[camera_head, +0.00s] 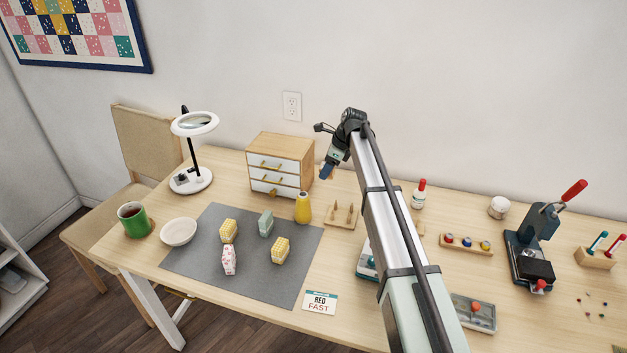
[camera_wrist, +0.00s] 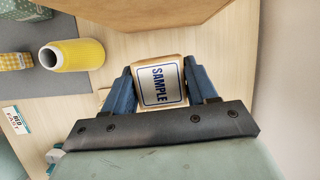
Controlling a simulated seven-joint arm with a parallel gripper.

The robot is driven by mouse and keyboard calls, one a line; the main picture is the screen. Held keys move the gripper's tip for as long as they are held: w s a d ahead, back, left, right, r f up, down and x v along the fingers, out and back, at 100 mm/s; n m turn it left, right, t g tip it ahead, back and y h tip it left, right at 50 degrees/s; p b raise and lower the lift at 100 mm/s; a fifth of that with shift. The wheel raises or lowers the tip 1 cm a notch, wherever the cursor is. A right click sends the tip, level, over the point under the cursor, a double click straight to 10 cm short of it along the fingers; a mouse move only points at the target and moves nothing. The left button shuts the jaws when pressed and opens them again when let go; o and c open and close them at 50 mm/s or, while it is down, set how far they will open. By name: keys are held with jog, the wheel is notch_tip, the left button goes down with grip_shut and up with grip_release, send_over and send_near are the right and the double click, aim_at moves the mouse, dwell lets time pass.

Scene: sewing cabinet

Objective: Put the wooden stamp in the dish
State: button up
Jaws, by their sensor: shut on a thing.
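My gripper (camera_head: 326,172) is raised above the back of the table, just right of the small drawer cabinet. The block sits between the fingers, clear of the table as far as I can tell. In the head view the stamp cannot be made out. The white dish (camera_head: 178,231) stands at the left of the table, far from my gripper, and looks empty.
The wooden drawer cabinet (camera_head: 281,164) and yellow thread cone (camera_head: 303,208) stand between my gripper and the dish. Several small patterned blocks lie on the grey mat (camera_head: 195,262). A green mug (camera_head: 134,220) and a magnifier lamp (camera_head: 191,181) flank the dish.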

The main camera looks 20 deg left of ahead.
notch_tip(320, 180, up, 12)
jog(key=s+a+n+g, duration=0.1)
jog(key=s+a+n, duration=0.2)
jog(key=s+a, duration=0.85)
jog(key=s+a+n+g+h, duration=0.15)
jog(key=s+a, duration=0.25)
jog(key=s, duration=1.4)
jog(key=s+a+n, duration=0.4)
jog(key=s+a, duration=0.4)
jog(key=s, duration=0.6)
jog(key=f, duration=1.5)
jog(key=shift+s+d, duration=0.1)
jog(key=shift+s, duration=0.1)
jog(key=shift+w+a+f, duration=0.1)
jog(key=shift+a+f, duration=0.1)
send_over(175, 237)
jog(key=w+d, duration=0.1)
jog(key=shift+d, duration=0.15)
jog(key=shift+f, duration=1.7)
jog(key=shift+f, duration=0.55)
